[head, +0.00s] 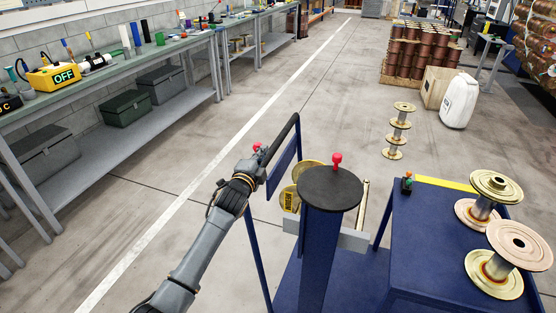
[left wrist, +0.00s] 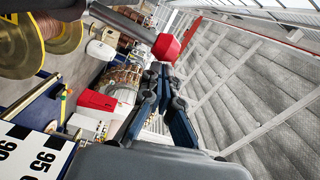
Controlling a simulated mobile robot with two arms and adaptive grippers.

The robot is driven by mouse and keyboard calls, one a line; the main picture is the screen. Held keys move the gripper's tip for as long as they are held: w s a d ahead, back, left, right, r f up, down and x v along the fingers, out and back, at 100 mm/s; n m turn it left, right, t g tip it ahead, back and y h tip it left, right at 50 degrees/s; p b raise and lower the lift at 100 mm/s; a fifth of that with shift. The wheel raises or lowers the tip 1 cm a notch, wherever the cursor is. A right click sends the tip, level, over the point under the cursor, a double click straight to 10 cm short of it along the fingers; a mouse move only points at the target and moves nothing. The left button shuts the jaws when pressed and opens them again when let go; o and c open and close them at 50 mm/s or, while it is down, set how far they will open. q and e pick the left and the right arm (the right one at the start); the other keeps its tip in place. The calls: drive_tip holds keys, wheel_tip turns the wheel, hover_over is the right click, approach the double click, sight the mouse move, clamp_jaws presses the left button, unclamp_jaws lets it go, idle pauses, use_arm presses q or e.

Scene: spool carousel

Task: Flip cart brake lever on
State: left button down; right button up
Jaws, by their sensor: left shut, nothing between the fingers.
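A red knob (head: 256,147) sits at the far end of my left gripper, beside the cart's black handle bar (head: 284,140). In the left wrist view, the red knob (left wrist: 166,47) is on the end of a dark grey rod (left wrist: 122,23), just past the fingertips; I cannot tell whether they touch. I take it for the brake lever, but its pivot is hidden. My left gripper (head: 259,160) is shut and empty; its dark fingers also show in the left wrist view (left wrist: 161,72). My right gripper is in neither view.
A blue post (head: 326,230) with a black round top and second red knob (head: 337,159) stands right of the handle. A blue table (head: 425,230) with spools is at the right. A workbench (head: 110,70) runs along the left; floor between is clear.

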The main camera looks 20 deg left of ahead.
use_arm(q)
drive_tip(key=a+n+p, duration=0.1)
drive_tip(key=a+n, duration=0.5)
drive_tip(key=a, duration=0.1)
drive_tip(key=shift+n, duration=0.4)
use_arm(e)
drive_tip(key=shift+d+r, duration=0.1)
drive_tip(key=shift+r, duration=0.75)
use_arm(q)
drive_tip(key=shift+w, duration=0.1)
drive_tip(key=shift+a, duration=0.1)
